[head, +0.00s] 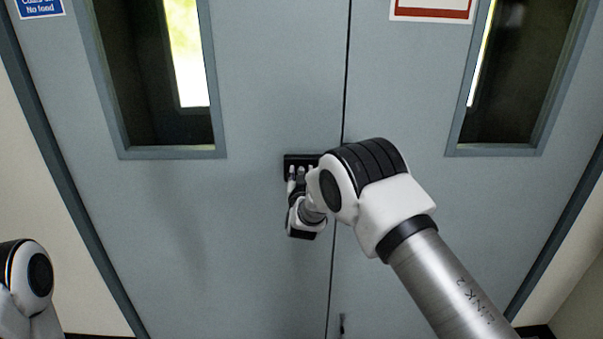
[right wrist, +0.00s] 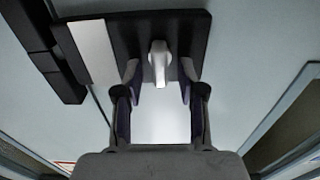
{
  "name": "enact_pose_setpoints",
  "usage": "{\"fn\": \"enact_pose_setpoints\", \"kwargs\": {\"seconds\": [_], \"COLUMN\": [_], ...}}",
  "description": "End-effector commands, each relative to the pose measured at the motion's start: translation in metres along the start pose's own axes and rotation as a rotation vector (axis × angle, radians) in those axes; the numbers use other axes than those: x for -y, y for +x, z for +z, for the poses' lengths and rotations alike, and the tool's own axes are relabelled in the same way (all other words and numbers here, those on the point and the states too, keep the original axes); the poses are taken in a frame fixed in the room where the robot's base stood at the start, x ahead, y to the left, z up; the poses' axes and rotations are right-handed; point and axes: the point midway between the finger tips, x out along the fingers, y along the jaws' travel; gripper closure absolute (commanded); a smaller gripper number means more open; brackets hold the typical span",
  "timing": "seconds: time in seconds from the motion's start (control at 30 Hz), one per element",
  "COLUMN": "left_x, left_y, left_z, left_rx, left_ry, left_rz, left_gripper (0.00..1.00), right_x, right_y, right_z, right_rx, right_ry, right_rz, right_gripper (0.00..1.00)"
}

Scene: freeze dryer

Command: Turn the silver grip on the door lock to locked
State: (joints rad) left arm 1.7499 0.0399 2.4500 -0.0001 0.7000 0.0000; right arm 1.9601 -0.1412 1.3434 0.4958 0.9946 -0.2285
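The door lock (head: 290,158) is a dark plate on the grey double door, beside the center seam. It shows larger in the right wrist view (right wrist: 130,32), with its silver grip (right wrist: 160,60) pointing toward the gripper's palm side. My right gripper (right wrist: 159,82) is open, with one finger on each side of the silver grip. A gap shows between the grip and each finger. In the head view, my right gripper (head: 300,174) is at the lock, and my wrist hides part of it. My left gripper is out of view; only part of my left arm shows at lower left.
The double door (head: 250,230) fills the background, with a narrow window in each leaf. A dark fitting (right wrist: 45,50) lies beside the lock in the right wrist view. The door surface below the lock is mostly clear, with a small dark fitting (head: 342,324) low near the seam.

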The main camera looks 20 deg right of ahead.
Motion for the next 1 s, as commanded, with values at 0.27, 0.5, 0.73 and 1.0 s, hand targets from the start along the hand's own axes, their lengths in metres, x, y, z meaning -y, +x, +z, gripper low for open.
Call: {"fn": "enact_pose_setpoints", "kwargs": {"seconds": [0.27, 0.5, 0.73, 1.0], "left_x": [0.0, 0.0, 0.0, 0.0], "left_y": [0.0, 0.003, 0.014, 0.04], "left_z": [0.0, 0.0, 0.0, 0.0], "left_rx": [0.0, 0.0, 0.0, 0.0], "left_ry": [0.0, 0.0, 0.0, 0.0], "left_rz": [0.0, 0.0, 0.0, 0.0], "left_gripper": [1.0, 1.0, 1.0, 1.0], "right_x": [0.0, 0.0, -0.001, -0.003], "right_y": [0.0, 0.0, 0.0, 0.0], "right_z": [0.0, 0.001, 0.002, 0.006], "right_rx": [0.0, 0.0, -0.002, -0.001], "right_ry": [0.0, 0.014, 0.09, 0.284], "right_rz": [-0.001, 0.0, 0.0, 0.0], "right_gripper": [1.0, 1.0, 1.0, 1.0]}}
